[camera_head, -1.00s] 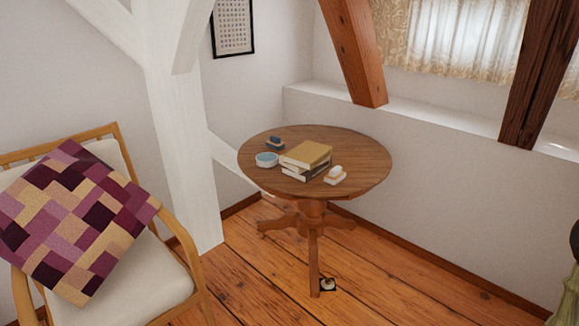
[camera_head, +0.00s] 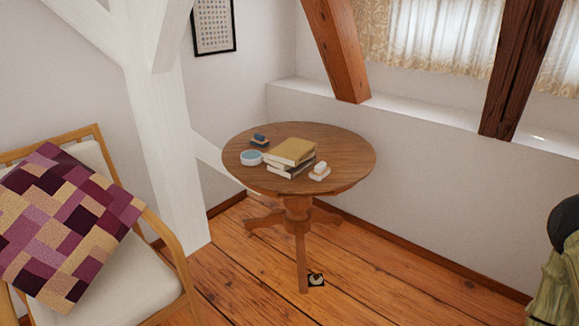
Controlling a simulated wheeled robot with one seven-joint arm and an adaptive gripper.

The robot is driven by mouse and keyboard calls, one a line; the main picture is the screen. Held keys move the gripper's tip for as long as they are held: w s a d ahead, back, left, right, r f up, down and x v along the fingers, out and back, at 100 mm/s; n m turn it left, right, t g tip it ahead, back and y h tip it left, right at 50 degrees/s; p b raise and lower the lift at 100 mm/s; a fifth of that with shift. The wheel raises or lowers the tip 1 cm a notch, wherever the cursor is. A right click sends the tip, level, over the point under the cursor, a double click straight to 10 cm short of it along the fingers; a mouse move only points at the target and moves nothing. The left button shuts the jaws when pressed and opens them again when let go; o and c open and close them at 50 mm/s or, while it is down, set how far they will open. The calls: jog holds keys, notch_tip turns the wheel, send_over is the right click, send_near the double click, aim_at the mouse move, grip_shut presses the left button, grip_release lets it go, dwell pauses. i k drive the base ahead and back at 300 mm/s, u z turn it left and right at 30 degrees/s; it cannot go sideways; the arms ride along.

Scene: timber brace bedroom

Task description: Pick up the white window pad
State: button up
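A small white object, which looks like the white window pad (camera_head: 319,173), lies on the round wooden table (camera_head: 345,150), just right of a short stack of books (camera_head: 292,151). It has a flat base with a raised rounded part on top. A similar dark blue piece (camera_head: 260,141) lies at the table's back left. My gripper is not in view.
A white bowl with blue inside (camera_head: 251,158) stands left of the books. A wooden armchair (camera_head: 150,280) with a patchwork cushion (camera_head: 65,225) is at left. Timber braces (camera_head: 335,50) rise behind the table. A green object with a dark round top (camera_head: 562,265) is at the right edge.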

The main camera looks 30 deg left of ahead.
aim_at(321, 170)
jog(key=z, duration=0.05)
jog(key=i, duration=0.75)
jog(key=u, duration=0.65)
jog(key=i, duration=0.8)
jog(key=u, duration=0.65)
